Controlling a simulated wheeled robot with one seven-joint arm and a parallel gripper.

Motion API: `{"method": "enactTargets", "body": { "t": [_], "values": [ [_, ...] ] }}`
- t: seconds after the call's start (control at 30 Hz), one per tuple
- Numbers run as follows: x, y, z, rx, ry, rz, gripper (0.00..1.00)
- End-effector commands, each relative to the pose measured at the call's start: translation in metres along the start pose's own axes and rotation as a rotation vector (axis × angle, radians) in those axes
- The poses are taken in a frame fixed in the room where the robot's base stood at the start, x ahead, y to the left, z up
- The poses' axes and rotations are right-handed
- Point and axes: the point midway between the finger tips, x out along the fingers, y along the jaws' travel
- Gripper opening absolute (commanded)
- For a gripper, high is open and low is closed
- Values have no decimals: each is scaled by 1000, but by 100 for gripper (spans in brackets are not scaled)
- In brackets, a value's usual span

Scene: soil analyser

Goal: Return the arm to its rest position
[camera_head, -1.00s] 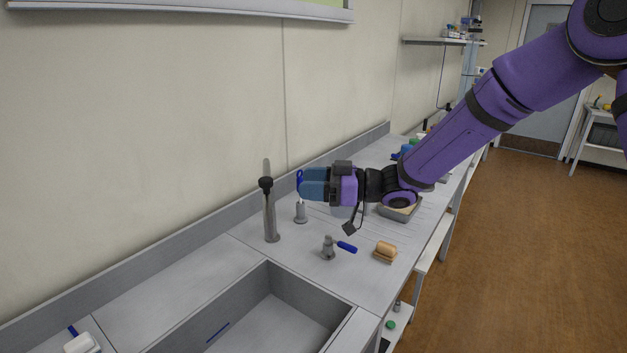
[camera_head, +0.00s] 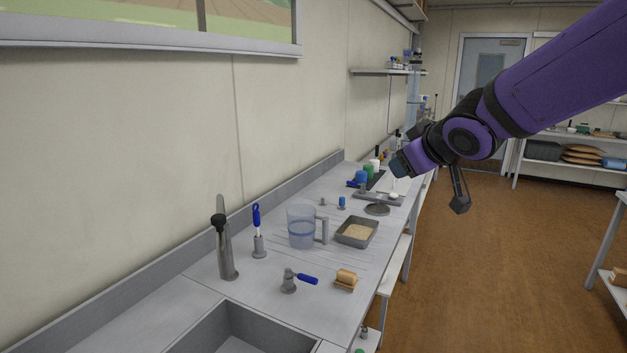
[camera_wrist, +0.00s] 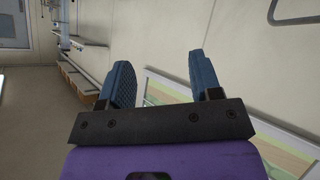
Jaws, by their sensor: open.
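My purple arm (camera_head: 560,70) reaches in from the upper right of the head view. My gripper (camera_head: 397,167) is at its end, above the far part of the bench, with its blue fingers pointing left, partly hidden by the wrist. In the wrist view my gripper (camera_wrist: 160,80) has two blue pads standing well apart with nothing between them. Behind the pads are the wall and a framed picture.
The bench (camera_head: 190,297) holds a water jug (camera_head: 301,227), a tray of soil (camera_head: 357,231), a brush in a holder (camera_head: 257,232), a tap (camera_head: 225,248) and a wooden-handled brush (camera_head: 346,279). A sink (camera_head: 240,330) is in front. The floor (camera_head: 480,270) at right is clear.

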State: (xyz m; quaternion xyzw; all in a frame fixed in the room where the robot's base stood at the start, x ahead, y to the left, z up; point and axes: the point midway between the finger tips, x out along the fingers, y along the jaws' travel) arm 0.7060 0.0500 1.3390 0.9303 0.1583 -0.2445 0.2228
Motion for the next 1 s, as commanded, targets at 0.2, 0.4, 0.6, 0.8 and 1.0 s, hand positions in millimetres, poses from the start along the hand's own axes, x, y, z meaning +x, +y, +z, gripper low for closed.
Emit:
{"method": "enactTargets", "body": {
  "t": [0.2,0.4,0.6,0.8,1.0],
  "values": [
    [-80,32,52,156,-193,136,58],
    [-150,30,108,324,-367,164,58],
    [-207,6,155,476,-502,109,58],
    [-235,-14,179,554,-568,46,58],
    [-240,-18,183,565,-581,32,58]
  ]
}}
